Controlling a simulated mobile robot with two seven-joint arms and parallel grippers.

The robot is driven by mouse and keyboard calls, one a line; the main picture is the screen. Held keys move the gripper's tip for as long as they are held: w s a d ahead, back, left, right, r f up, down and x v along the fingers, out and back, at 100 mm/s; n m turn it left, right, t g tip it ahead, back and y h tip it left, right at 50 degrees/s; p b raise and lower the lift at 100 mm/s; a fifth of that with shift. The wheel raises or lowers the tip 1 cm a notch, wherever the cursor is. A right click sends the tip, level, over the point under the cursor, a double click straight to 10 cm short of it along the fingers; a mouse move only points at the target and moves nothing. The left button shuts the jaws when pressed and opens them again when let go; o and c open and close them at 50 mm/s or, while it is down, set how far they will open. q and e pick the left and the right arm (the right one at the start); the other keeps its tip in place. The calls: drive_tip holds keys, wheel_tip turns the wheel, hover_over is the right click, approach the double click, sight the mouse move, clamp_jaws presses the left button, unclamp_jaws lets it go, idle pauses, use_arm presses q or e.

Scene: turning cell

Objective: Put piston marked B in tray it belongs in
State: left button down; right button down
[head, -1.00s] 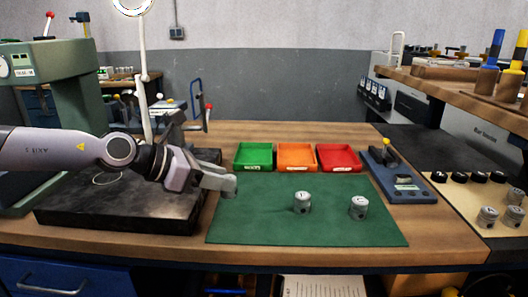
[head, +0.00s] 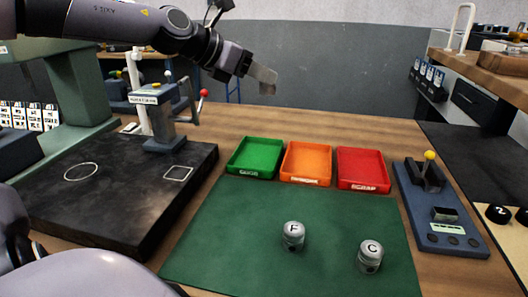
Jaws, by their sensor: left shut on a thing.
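My left gripper (head: 262,79) is raised high above the back of the bench, behind and above the trays. It is shut on a grey piston, which is mostly hidden by the fingers; its mark cannot be read. Piston F (head: 293,236) and piston C (head: 371,256) stand upright on the green mat (head: 225,232). Behind the mat sit an empty green tray (head: 231,160), an empty orange tray (head: 305,164) labelled with small text, and an empty red tray (head: 361,169) labelled SCRAP. The green tray's label seems to read GOOD. My right gripper is not in view.
A black surface plate (head: 130,215) with a gauge stand (head: 160,112) is at left. A blue measuring fixture (head: 440,215) with a yellow knob is right of the mat. A wooden shelf (head: 480,65) stands at upper right. The mat's left part is clear.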

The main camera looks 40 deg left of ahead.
use_arm(q)
wheel_tip(320, 180, down, 14)
drive_tip(key=shift+s+r, duration=0.1)
drive_tip(key=shift+f+b, duration=0.55)
drive_tip(key=shift+f, duration=1.75)
drive_tip(key=shift+f, duration=0.1)
drive_tip(key=c, duration=0.7)
unclamp_jaws()
drive_tip(key=shift+r, duration=0.2)
